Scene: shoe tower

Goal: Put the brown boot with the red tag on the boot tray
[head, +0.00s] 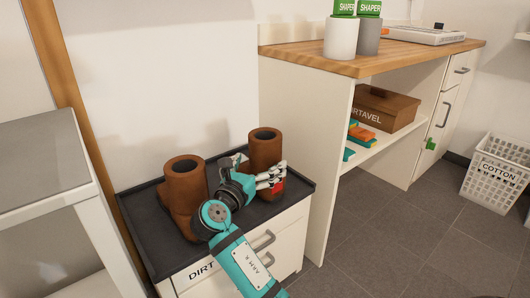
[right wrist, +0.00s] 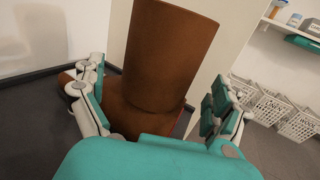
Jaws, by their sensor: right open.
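Two brown boots stand upright on a dark rimmed tray (head: 150,240) on top of a white cabinet. The right boot (head: 265,148) has a red patch, likely its tag, low on its side, partly behind my fingers. The left boot (head: 185,185) shows no tag from here. My right gripper (head: 270,178) is open at the right boot's lower part. In the right wrist view the boot (right wrist: 165,60) stands between the two spread fingers, its shaft tilted in the picture. Whether a finger touches it I cannot tell. My left gripper is out of view.
The cabinet has a front label starting "DIRT" (head: 201,272) and drawer handles. A taller wooden-topped counter (head: 330,62) stands close on the right, its side panel near the right boot. A grey-topped white unit (head: 45,150) stands left. A white basket (head: 495,172) is on the floor.

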